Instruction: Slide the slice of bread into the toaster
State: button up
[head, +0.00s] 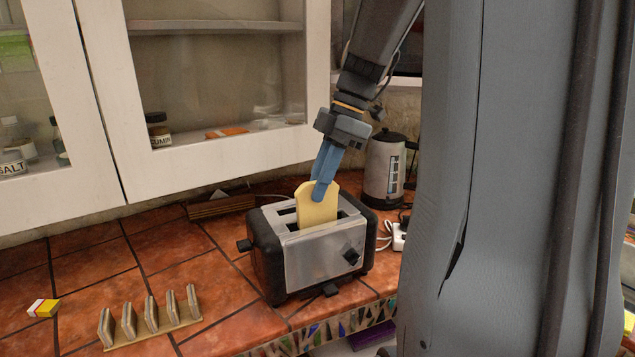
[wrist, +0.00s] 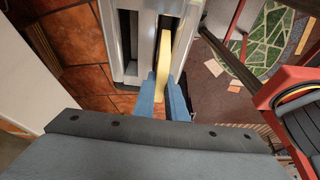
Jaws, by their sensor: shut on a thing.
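The slice of bread (head: 315,208) is pale yellow and stands upright at the toaster (head: 316,262), a silver box with black ends. Its lower part is hidden, and it appears to be partly in the front slot. My gripper (head: 321,190) comes down from above, with its blue fingers shut on the upper right part of the slice. In the wrist view the slice (wrist: 164,62) shows edge-on between the fingers (wrist: 165,92), lined up along one slot of the toaster (wrist: 144,45). The other slot beside it looks empty.
A kettle (head: 385,170) stands close behind the toaster at right. A toast rack (head: 150,320) and a small yellow, white and red box (head: 43,308) lie at left on the tiled counter (head: 120,262).

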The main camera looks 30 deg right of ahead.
jog(key=shift+f+b, duration=0.35)
jog(key=shift+f, duration=0.4)
jog(key=o, duration=0.5)
dwell(0.5)
jog(key=o, duration=0.5)
jog(key=shift+o, duration=0.2)
jog(key=shift+b+v, duration=0.75)
jog(key=shift+v, duration=3.2)
jog(key=shift+a, duration=0.1)
